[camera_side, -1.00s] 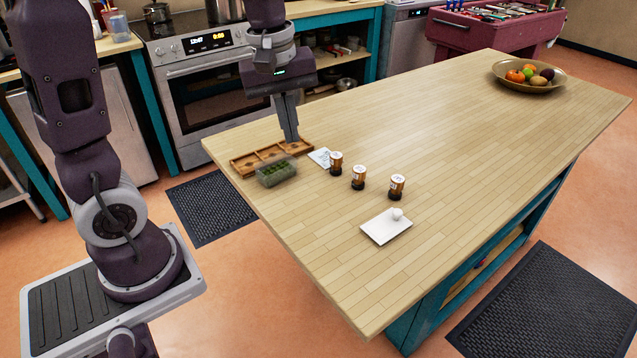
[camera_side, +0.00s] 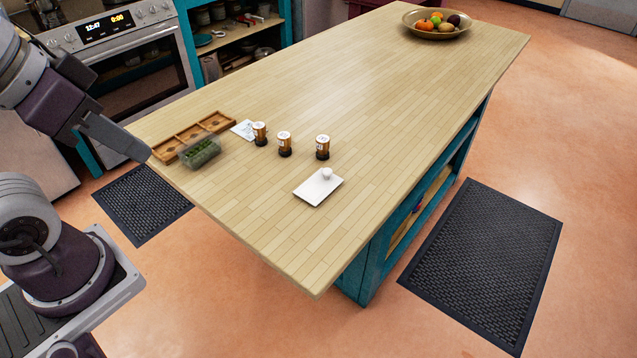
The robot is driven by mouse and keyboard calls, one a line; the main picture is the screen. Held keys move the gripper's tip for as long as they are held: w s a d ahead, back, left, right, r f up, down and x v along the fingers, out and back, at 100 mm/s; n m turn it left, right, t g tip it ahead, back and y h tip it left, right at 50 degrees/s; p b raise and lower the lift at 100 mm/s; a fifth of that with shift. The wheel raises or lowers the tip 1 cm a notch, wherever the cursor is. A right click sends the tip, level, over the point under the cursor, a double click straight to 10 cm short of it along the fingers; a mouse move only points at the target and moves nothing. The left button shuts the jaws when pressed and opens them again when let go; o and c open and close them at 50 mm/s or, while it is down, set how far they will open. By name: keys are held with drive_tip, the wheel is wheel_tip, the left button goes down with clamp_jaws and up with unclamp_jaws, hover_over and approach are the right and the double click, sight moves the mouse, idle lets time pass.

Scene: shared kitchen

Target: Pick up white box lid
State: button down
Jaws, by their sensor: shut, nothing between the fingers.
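The white box lid (camera_side: 318,188) is a flat rectangle with a small round white knob on its upper right part. It lies flat on the wooden counter, right of the front edge and apart from the other items. My gripper (camera_side: 143,154) is at the left of the view, shut and empty. Its fingers point to the lower right and appear beside the left end of the wooden tray. It is well to the left of the lid.
A wooden compartment tray (camera_side: 212,122), a clear container with green contents (camera_side: 199,150), a white card (camera_side: 243,130) and three amber bottles (camera_side: 260,134) (camera_side: 284,144) (camera_side: 322,148) stand between gripper and lid. A fruit bowl (camera_side: 437,32) is far back. The counter right of the lid is clear.

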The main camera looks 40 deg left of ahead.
drive_tip(key=c, duration=2.1)
unclamp_jaws()
drive_tip(key=o, duration=1.7)
drive_tip(key=g, duration=0.5)
hover_over(329, 169)
drive_tip(key=s, duration=0.1)
wheel_tip(329, 169, down, 12)
drive_tip(key=shift+g, duration=0.3)
drive_tip(key=f, duration=0.7)
drive_tip(key=w+f, duration=0.1)
drive_tip(key=f, duration=0.2)
drive_tip(key=shift+f, duration=0.25)
